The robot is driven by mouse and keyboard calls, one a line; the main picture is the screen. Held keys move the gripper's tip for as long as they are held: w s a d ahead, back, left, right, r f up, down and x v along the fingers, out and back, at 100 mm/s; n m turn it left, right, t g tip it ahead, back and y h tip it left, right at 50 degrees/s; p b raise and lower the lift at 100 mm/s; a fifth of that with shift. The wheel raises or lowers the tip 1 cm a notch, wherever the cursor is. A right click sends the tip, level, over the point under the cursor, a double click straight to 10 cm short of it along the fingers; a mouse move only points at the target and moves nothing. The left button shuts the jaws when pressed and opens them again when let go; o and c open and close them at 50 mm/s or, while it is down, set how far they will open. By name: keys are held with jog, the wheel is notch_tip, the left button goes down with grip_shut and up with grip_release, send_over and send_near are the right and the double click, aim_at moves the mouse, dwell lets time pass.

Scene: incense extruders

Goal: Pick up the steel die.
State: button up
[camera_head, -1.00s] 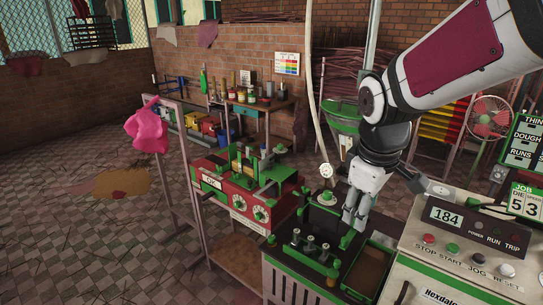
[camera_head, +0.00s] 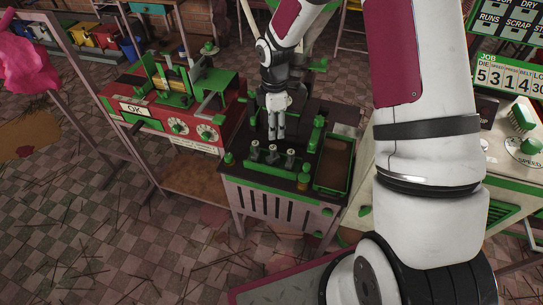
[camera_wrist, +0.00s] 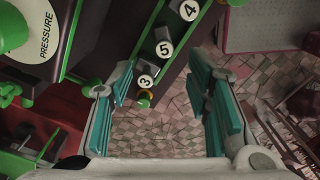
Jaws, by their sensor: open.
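Three small grey metal dies stand in a row on the green-edged front of the dark bench: the left die (camera_head: 255,149), the middle die (camera_head: 272,151) and the right die (camera_head: 290,155). In the wrist view their round tops read 3 (camera_wrist: 146,80), 5 (camera_wrist: 164,49) and 4 (camera_wrist: 189,11). I cannot tell which one the task means. My gripper (camera_head: 276,136) points down just behind the row in the head view. In the wrist view my gripper (camera_wrist: 166,98) is open and empty, its teal pads wide apart, with the 3 die near the left pad.
A red machine (camera_head: 150,112) stands left, and a control console (camera_head: 510,150) right. A round PRESSURE gauge (camera_wrist: 45,33) sits left in the wrist view.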

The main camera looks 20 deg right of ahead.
aim_at(273, 148)
notch_tip(273, 148, down, 6)
jog(key=shift+r, duration=0.2)
jog(key=f, duration=0.1)
jog(key=f+p, duration=0.1)
jog(key=f, duration=0.2)
jog(key=shift+s+a, duration=0.3)
jog(key=shift+s, duration=0.05)
jog(key=shift+f, duration=0.65)
jog(key=shift+w, duration=0.1)
jog(key=shift+c, duration=0.2)
grip_shut()
